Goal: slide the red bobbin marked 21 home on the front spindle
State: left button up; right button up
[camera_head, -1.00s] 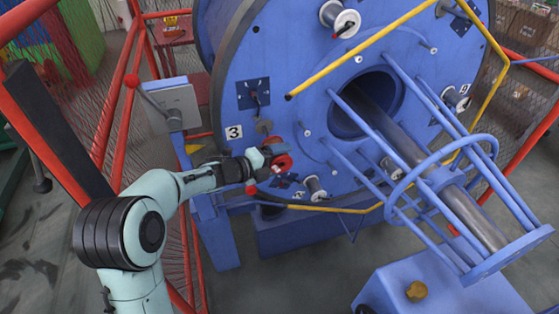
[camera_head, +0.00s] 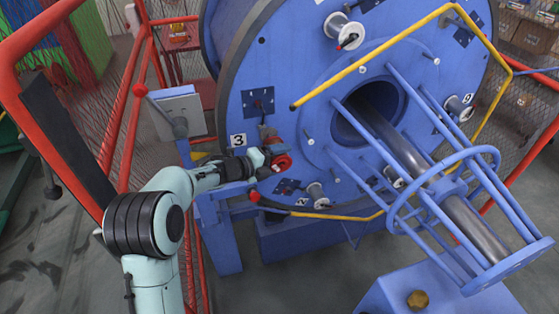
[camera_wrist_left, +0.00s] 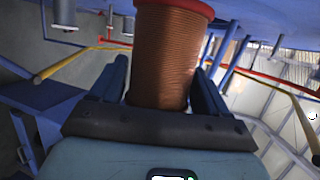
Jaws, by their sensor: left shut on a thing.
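The red bobbin (camera_head: 281,163) is at the face of the large blue disc, near the plate marked 3. In the left wrist view the bobbin (camera_wrist_left: 172,55) shows copper-coloured winding and a red flange at the top. My left gripper (camera_head: 262,159) is shut on it, with a dark finger on each side of the winding. The number 21 cannot be read. The spindle under the bobbin is hidden, so I cannot tell whether the bobbin is on it. My right gripper is not in view.
The blue disc (camera_head: 300,85) carries other pale bobbins (camera_head: 343,30). A yellow bent rail (camera_head: 375,55) and a blue rod cage (camera_head: 455,205) stand in front of it. A red post (camera_head: 128,125) and mesh fence are close to my left arm.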

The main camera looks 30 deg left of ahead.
pick_arm(q)
jog(key=shift+w+a+r+p, duration=0.2)
jog(key=shift+w+a+p, duration=0.85)
jog(key=shift+w+a, duration=0.6)
jog(key=shift+s, duration=0.1)
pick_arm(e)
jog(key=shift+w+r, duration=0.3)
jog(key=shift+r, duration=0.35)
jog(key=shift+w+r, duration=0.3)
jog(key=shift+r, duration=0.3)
pick_arm(q)
jog(key=o, duration=1.8)
jog(key=shift+c, duration=0.2)
jog(key=shift+s+f, duration=0.1)
jog(key=shift+f, duration=0.15)
jog(key=shift+a+r, duration=0.1)
